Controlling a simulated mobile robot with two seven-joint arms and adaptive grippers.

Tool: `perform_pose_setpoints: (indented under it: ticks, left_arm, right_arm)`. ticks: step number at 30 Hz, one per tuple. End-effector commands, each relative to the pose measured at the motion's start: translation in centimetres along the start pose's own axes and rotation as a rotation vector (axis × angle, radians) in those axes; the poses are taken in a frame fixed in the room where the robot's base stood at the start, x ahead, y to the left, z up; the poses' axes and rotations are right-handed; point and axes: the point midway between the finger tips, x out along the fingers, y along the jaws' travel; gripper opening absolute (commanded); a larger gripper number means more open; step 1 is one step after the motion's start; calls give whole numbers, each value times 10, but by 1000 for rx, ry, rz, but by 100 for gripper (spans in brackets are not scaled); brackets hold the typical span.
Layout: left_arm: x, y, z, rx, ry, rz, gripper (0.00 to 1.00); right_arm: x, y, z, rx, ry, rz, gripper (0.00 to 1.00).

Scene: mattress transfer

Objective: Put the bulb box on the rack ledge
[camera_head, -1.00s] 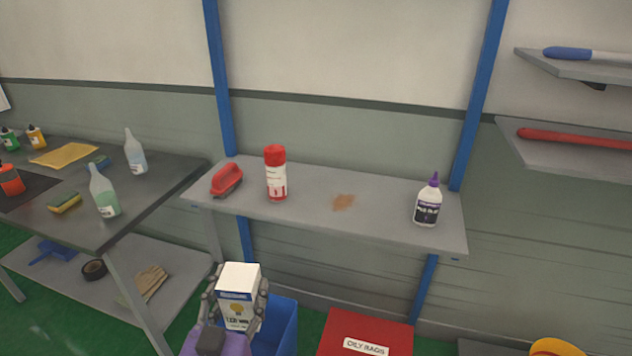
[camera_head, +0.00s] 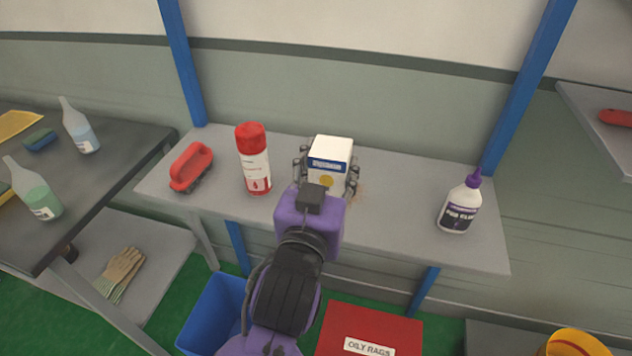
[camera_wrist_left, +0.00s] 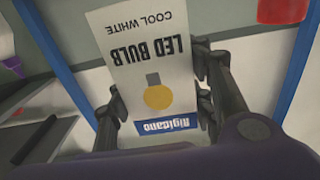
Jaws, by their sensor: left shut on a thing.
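The bulb box (camera_head: 328,150), white with a blue band and a yellow bulb picture, is between the fingers of my left gripper (camera_head: 325,177). The left gripper is shut on it and holds it upright over the middle of the rack ledge (camera_head: 400,225). Whether the box touches the ledge cannot be told, as its lower part is hidden behind my wrist. In the left wrist view the box (camera_wrist_left: 150,60) shows its "LED BULB" face, with a finger on each side. My right gripper is not in view.
On the ledge, a red-capped spray can (camera_head: 254,160) and a red brush (camera_head: 190,167) stand left of the box, and a purple-capped glue bottle (camera_head: 460,205) stands right. A brown stain shows beside the box. The ledge between box and glue bottle is clear. Blue posts (camera_head: 182,60) flank it.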

Motion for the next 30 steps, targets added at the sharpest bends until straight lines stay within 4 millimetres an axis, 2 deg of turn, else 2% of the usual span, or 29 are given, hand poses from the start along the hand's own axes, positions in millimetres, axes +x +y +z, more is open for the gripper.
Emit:
perform_pose_setpoints:
  ticks: [3,7,11,18,21,24,30]
  left_arm:
    - [6,16,-11,3,4,18,22]
    - [12,15,-12,10,4,23,22]
    - [27,-6,-3,17,6,22,22]
    - [60,-57,22,15,7,22,22]
    - [69,-70,46,11,1,22,22]
    - [76,-80,61,9,2,23,22]
    - [83,-89,74,8,5,23,22]
  right_arm:
    - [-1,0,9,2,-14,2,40]
    - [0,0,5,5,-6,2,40]
    - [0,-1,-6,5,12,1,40]
    - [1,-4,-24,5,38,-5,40]
    - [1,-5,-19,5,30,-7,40]
    - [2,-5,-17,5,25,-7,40]
    - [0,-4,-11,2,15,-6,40]
